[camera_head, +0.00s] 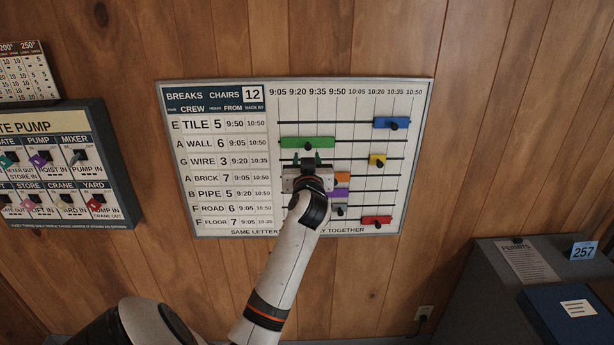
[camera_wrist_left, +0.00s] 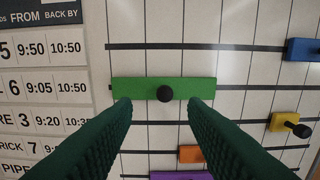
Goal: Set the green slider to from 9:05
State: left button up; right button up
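The green slider (camera_head: 300,142) is a long bar on the WALL row of the white board (camera_head: 432,110). Its left end is close to the 9:05 column and its right end is near 9:50. In the left wrist view the green slider (camera_wrist_left: 195,86) has a round black knob (camera_wrist_left: 164,93) at its middle. My left gripper (camera_head: 306,160) is open just below the bar. In the left wrist view its fingertips (camera_wrist_left: 165,102) are apart, one to each side of the knob, touching nothing visibly. My right gripper is out of view.
Other sliders are blue (camera_head: 392,122), yellow (camera_head: 377,160), orange (camera_head: 343,178), purple (camera_head: 338,192), grey (camera_head: 341,210) and red (camera_head: 376,219). My left arm hides part of the lower rows. A pump switch panel (camera_head: 65,220) hangs left. A grey cabinet (camera_head: 490,265) stands right.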

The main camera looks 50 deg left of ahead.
pick_arm(q)
jog(key=b+v, duration=0.1)
jog(key=v, duration=0.5)
dwell(0.4)
